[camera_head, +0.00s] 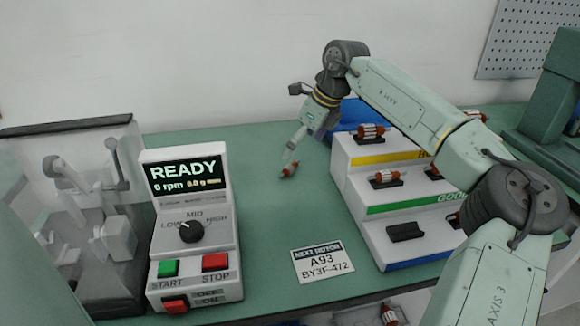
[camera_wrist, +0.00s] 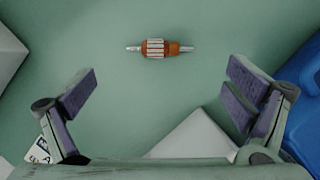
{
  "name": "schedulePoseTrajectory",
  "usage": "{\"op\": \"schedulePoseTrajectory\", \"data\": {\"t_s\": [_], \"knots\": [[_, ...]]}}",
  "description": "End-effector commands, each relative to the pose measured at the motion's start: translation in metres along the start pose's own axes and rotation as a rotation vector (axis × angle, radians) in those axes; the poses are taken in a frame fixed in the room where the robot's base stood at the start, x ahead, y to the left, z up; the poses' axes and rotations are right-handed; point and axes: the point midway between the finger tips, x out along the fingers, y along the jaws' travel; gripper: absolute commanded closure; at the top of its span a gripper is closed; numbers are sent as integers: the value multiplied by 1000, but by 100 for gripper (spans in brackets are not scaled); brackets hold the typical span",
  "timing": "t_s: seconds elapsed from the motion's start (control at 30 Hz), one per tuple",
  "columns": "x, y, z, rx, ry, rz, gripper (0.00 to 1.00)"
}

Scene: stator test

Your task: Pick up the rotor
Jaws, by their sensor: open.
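A rotor (camera_head: 290,169) with an orange-red body lies on the green table between the control box and the stepped rack. In the wrist view the rotor (camera_wrist: 160,48) lies crosswise, its silver shaft ends pointing left and right, with a pale ribbed core. My gripper (camera_head: 292,154) is over the table close to the rotor and points down. In the wrist view my gripper (camera_wrist: 165,92) has its two purple-padded fingers wide apart with nothing between them. The rotor lies ahead of the fingertips, apart from them.
A stepped white rack (camera_head: 350,190) with several rotors stands at the right, a blue bin (camera_head: 347,119) behind it. A control box (camera_head: 190,225) reading READY and a clear-covered machine (camera_head: 75,215) stand left. A card (camera_head: 321,263) reads "A93 BY3F-472". Table around the rotor is clear.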

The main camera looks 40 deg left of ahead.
Motion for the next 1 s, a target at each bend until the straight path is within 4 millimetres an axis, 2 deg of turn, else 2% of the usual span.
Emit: {"op": "schedulePoseTrajectory", "data": {"t_s": [0.1, 0.33, 0.6, 0.8, 1.0], "knots": [[16, 0, 0, 1, 0, 1, 3], [34, 1, 1, 0, 0, 1, 3], [71, 1, 2, 0, -1, 0, 3], [74, 1, 1, 0, -2, -2, 3], [73, 1, 1, 1, -1, -1, 16]]}}
